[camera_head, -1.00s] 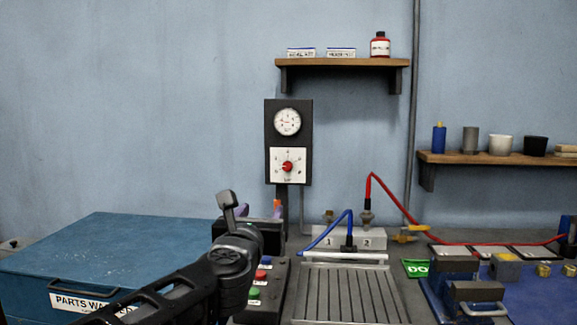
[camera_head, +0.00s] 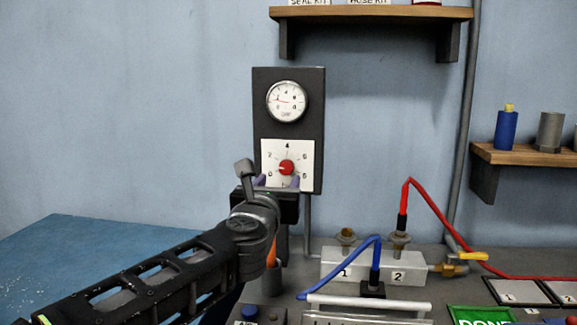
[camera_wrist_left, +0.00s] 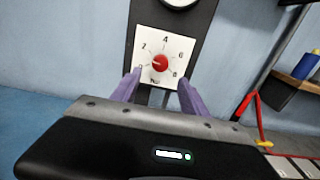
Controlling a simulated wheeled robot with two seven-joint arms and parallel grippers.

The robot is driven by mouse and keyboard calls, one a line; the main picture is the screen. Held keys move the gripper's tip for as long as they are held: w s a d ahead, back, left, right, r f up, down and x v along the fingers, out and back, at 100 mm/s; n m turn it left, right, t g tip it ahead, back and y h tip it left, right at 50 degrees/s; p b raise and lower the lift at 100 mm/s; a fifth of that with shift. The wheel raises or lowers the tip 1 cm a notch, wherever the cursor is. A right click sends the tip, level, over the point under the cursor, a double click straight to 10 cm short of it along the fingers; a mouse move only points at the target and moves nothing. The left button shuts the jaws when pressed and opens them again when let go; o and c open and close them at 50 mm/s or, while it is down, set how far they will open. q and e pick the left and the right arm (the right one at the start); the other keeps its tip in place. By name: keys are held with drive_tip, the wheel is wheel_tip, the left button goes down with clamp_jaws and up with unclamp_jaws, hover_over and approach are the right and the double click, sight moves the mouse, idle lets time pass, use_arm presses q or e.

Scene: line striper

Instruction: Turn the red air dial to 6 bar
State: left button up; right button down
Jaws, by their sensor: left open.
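The red air dial (camera_head: 286,167) sits on a white square plate with a printed number scale, on a dark panel (camera_head: 262,135) on the wall. A round gauge (camera_head: 287,101) is above it, its needle pointing left. My left gripper (camera_head: 276,182) is just below and in front of the dial, open, with its purple fingers apart. In the left wrist view the dial (camera_wrist_left: 160,63) shows beyond and between the fingertips (camera_wrist_left: 160,80), and nothing is between the fingers. The dial's exact setting is too small to tell. My right gripper does not show.
A block with ports (camera_head: 360,264) and blue and red hoses (camera_head: 437,210) stands right of the panel. A wooden shelf (camera_head: 370,15) is above right, and another shelf (camera_head: 520,154) is at the right. A blue box (camera_head: 80,255) is at the lower left. The wall left of the panel is clear.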

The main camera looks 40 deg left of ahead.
sight(286, 169)
use_arm(q)
drive_tip(key=x, duration=0.7)
drive_tip(key=shift+w+a, duration=0.15)
drive_tip(key=shift+w, duration=0.1)
drive_tip(key=shift+c, duration=0.4)
clamp_jaws()
idle(0.3)
